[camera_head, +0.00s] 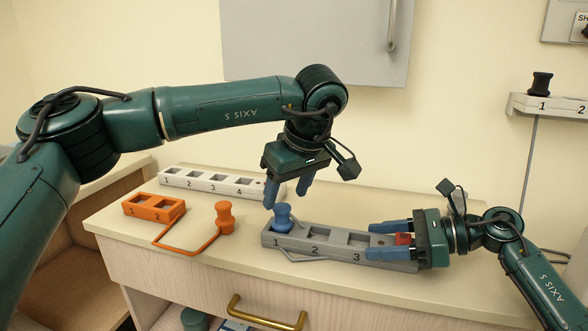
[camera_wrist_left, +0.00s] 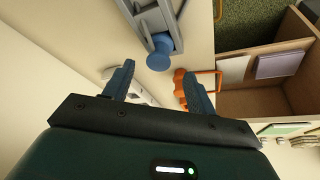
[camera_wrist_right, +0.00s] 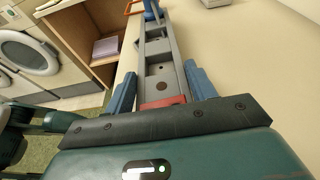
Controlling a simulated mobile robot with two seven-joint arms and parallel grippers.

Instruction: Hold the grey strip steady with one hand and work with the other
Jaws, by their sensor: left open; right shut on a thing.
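The grey strip (camera_head: 336,240) lies on the cabinet top, with square sockets numbered 1, 2 and 3 visible. A blue peg (camera_head: 283,218) stands in its socket 1; the other visible sockets look empty. A red part (camera_head: 404,239) shows at its right end, and also in the right wrist view (camera_wrist_right: 160,103). My right gripper (camera_head: 390,240) is shut on the grey strip's right end, one finger on each side. My left gripper (camera_head: 286,194) is open and empty, pointing down above and just behind the blue peg. The blue peg also shows in the left wrist view (camera_wrist_left: 159,60).
An orange two-socket block (camera_head: 153,207) with a bent orange rod and an orange peg (camera_head: 224,217) stands left of the strip. A white numbered strip (camera_head: 215,182) lies behind. A wall shelf (camera_head: 550,105) holds a black peg (camera_head: 540,84). The front-right cabinet top is clear.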

